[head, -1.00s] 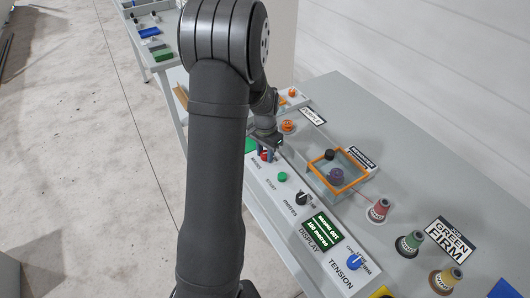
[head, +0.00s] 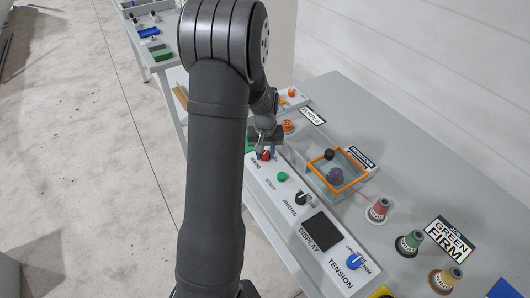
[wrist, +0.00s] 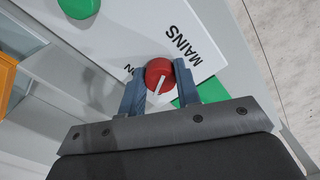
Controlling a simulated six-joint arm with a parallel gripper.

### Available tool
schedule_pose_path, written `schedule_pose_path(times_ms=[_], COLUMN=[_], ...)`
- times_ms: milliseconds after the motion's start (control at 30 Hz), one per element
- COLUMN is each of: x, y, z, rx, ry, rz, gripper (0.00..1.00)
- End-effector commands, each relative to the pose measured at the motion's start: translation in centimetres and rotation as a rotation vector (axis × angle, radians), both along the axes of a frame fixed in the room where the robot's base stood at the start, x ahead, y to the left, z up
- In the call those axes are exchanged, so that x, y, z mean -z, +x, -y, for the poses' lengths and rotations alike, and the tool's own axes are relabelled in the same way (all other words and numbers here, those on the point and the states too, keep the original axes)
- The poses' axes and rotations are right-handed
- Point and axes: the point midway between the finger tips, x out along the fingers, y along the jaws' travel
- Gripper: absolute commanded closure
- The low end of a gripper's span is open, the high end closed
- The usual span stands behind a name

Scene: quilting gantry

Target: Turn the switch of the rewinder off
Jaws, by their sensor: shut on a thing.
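The red MAINS switch (head: 266,155) is a round knob at the far end of the white control panel. In the wrist view the red knob (wrist: 159,72) carries a white pointer line and sits between the two fingers of my gripper (wrist: 160,78). My gripper is shut on it, one finger on each side. The head view shows my gripper (head: 265,146) from behind, down at the knob. The panel's display (head: 321,232) is dark and blank. Most lettering around the knob is hidden by the fingers.
A green START button (head: 283,177), a black metres knob (head: 301,198) and a blue tension knob (head: 354,261) line the panel. An orange-rimmed clear box (head: 317,164) stands beside it. Thread cones, such as a red one (head: 377,210), stand on the table to the right.

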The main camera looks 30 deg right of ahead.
Motion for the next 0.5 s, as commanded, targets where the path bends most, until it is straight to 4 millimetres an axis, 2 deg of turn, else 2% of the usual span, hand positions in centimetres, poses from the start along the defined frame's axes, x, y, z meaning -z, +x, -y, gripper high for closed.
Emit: schedule_pose_path(times_ms=[500], x=[-0.08], y=[0.05], z=[0.05], rx=[-0.054], ry=[-0.002], rz=[0.001], gripper=[0.93])
